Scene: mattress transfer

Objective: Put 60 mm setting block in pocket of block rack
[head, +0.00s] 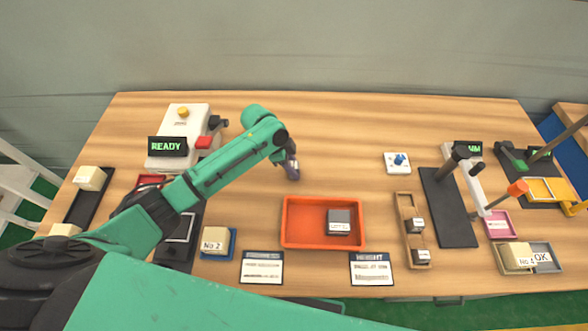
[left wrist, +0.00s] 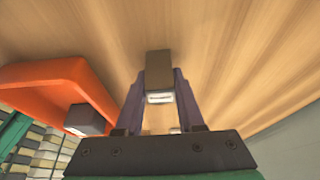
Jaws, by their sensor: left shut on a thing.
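My left gripper (head: 291,170) is above the bare middle of the table, behind the orange tray. In the left wrist view, its fingers (left wrist: 160,90) are shut on a dark setting block (left wrist: 159,66) with a white label end; I cannot read the label. In the head view this block is hardly distinguishable from the fingers. The wooden block rack (head: 401,206) stands right of the tray, well away from the gripper. Two dark labelled blocks sit in its middle (head: 417,224) and front (head: 421,256); its back part looks empty. My right gripper is not in view.
The orange tray (head: 298,243) holds another grey labelled block (head: 340,218). A dark gauge stand (head: 446,205) rises right of the rack. A white pad with a blue knob (head: 397,162) lies behind the rack. Two cards lie in front.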

